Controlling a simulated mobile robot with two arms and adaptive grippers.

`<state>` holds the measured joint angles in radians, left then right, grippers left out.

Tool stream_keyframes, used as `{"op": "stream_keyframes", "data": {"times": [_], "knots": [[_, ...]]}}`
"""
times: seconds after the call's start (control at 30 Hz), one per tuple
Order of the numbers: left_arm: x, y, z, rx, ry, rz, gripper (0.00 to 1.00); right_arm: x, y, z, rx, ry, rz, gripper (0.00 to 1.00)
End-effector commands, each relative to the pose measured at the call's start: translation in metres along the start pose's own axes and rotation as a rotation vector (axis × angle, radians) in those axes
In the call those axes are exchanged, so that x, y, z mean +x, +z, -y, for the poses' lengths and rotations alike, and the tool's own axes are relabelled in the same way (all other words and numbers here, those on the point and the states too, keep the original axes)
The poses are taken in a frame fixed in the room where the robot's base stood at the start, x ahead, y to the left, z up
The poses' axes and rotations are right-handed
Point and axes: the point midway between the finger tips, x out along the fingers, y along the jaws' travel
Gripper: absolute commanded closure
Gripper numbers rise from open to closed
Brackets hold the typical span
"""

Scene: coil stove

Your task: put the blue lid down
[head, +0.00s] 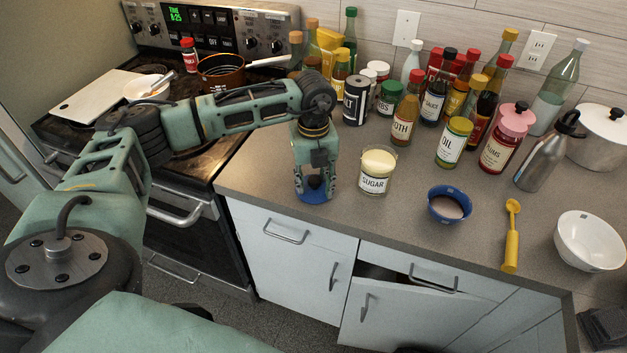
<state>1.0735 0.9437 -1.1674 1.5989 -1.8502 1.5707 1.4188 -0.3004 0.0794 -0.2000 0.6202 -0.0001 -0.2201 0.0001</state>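The blue lid (314,197) is flat and round, near the counter's front edge, left of the sugar jar. My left gripper (314,186) points straight down over it, with a finger on each side of the lid's dark knob. The fingertips hide part of the lid. I cannot tell whether the fingers press on the knob or stand clear of it. The lid looks level and at or very close to the counter top. My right gripper is not in view.
The grey counter (400,222) has free room in front of the sugar jar (376,171). A blue bowl (449,205), yellow utensil (512,236) and white bowl (589,241) lie further right. Several bottles and jars crowd the back. The stove (207,160) stands left.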

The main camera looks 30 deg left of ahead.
Motion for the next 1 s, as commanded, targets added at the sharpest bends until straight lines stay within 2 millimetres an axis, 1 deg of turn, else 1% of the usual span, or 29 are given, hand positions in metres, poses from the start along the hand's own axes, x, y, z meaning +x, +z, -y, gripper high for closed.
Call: {"op": "stream_keyframes", "data": {"times": [0.13,0.2,0.27,0.6,0.7,0.83,1.0], "knots": [[-0.004,0.0,0.0,0.0,0.001,0.0,0.61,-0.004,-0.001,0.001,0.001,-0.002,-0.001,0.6],[-0.008,0.0,0.0,0.0,-0.001,0.0,0.61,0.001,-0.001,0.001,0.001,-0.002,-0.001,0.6],[-0.016,0.0,0.001,0.0,-0.003,0.001,0.61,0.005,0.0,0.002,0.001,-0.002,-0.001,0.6],[-0.089,0.001,0.001,0.0,-0.004,0.003,0.61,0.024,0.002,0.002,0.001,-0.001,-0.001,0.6],[-0.105,0.0,0.001,0.0,-0.003,0.002,0.61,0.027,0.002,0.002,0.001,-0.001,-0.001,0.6],[-0.118,0.0,0.001,0.0,-0.002,0.001,0.61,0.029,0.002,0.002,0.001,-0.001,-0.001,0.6],[-0.123,0.0,0.0,0.001,0.0,-0.001,0.61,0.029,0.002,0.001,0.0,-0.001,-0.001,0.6]]}}
